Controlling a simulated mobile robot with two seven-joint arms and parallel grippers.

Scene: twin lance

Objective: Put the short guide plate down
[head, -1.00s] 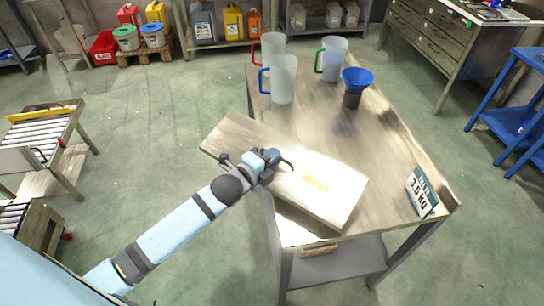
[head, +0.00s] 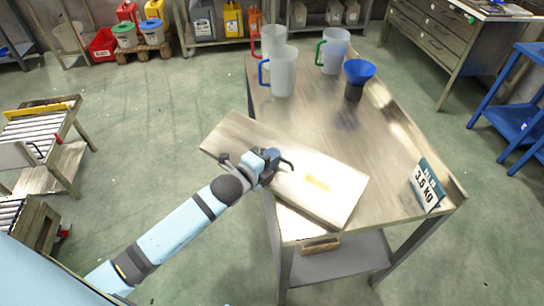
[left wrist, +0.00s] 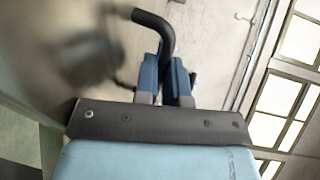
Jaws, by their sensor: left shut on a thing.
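The guide plate (head: 310,193) is a long, pale, flat board with a small yellow label. It lies slantwise across the table's near left edge in the head view, and its far left end sticks out past the edge over the floor. My left gripper (head: 270,167) is at the plate's middle, shut on its dark handle. In the left wrist view the blue fingers (left wrist: 166,78) are close together at a dark curved bar, with a pale surface (left wrist: 213,40) behind. I cannot tell whether the plate touches the tabletop. My right gripper is not in view.
The table (head: 395,160) holds several clear jugs (head: 282,75) at the back, a blue funnel (head: 359,72) on a dark base and a 3.5 kg sign (head: 425,187) at right. Its middle is clear. A roller stand (head: 45,130) is at left.

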